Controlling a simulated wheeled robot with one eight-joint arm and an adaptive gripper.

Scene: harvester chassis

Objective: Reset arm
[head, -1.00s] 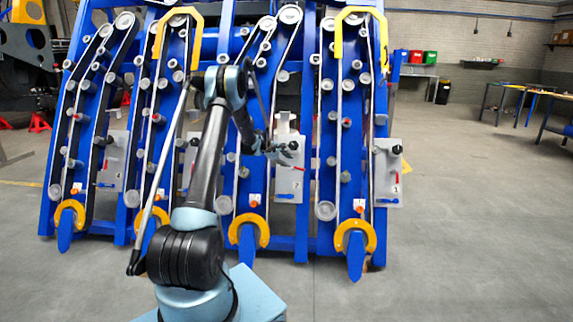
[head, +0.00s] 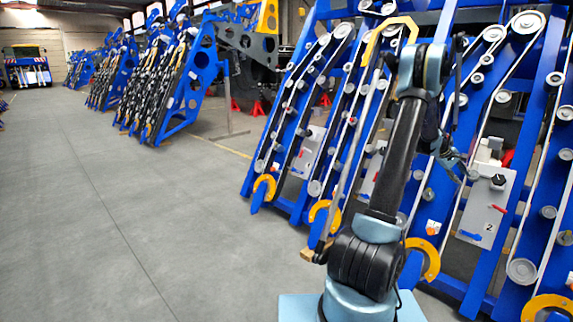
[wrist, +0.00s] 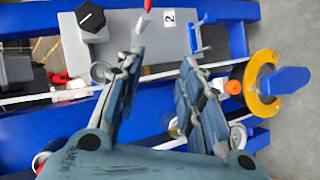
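My arm stands raised in the head view, with my gripper (head: 458,168) high in front of the blue harvester chassis (head: 475,285). In the wrist view my gripper (wrist: 162,62) has its two fingers apart, and nothing is between them. A grey panel marked 2 (wrist: 105,45) lies beyond the left finger, and a yellow ring (wrist: 262,85) on a blue arm lies to the right. I cannot tell the exact gap to the chassis; no contact shows.
The chassis with belts and rollers fills the right side of the head view. More blue frames (head: 175,75) stand in a row at the back left. A grey machine part (head: 245,45) and red stands (head: 258,108) are behind. The floor (head: 110,220) at left is open.

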